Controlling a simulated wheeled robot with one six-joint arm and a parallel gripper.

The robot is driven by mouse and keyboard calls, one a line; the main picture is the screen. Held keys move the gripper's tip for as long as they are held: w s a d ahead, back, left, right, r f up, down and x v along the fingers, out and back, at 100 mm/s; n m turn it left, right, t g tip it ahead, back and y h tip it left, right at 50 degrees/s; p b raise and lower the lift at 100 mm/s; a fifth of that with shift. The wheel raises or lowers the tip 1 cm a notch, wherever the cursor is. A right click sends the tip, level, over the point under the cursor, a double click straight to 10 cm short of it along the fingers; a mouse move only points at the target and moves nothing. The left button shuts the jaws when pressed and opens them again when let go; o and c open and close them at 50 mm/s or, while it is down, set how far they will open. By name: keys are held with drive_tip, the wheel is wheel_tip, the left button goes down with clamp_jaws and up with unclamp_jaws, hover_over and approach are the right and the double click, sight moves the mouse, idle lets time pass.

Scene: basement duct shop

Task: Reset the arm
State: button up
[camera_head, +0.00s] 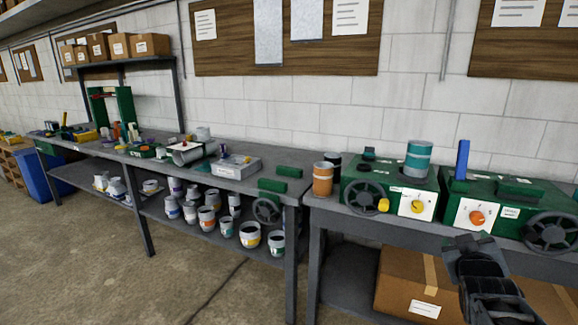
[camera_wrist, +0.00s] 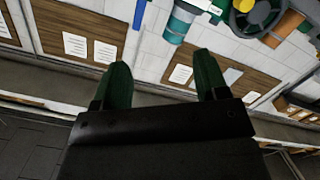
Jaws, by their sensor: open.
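My gripper (camera_wrist: 163,72) shows in the wrist view with its two green fingers apart and nothing between them. The wrist view is tilted, with the pinboard wall behind the fingers. In the head view my dark arm (camera_head: 484,280) rises at the lower right, in front of the right bench. Its end is near the front of the right green machine (camera_head: 510,207), and I cannot tell the exact gap. The fingers are not clear in the head view.
Two grey benches run along the wall. The right bench holds the left green machine (camera_head: 390,185), a teal can (camera_head: 418,160) and an orange can (camera_head: 323,180). A cardboard box (camera_head: 405,280) sits below it. A grey tray (camera_head: 236,167) is on the left bench.

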drive_tip(key=s+a+f+m+g+y+p, duration=0.3)
drive_tip(key=s+a+f+g+y+p, duration=0.1)
drive_tip(key=s+a+f+g, duration=0.3)
drive_tip(key=s+a+r+n+g+y+p, duration=0.1)
drive_tip(key=s+a+r+g+p, duration=0.1)
drive_tip(key=a+p, duration=0.2)
drive_tip(key=s+a+r+n+g+y+p, duration=0.1)
drive_tip(key=s+a+r+g+y+p, duration=0.1)
drive_tip(key=a, duration=0.8)
drive_tip(key=s+r+p, duration=0.1)
drive_tip(key=p, duration=0.1)
drive_tip(key=shift+a+y+p, duration=0.25)
drive_tip(key=shift+y+p, duration=0.05)
drive_tip(key=shift+p, duration=0.1)
drive_tip(key=shift+s, duration=0.1)
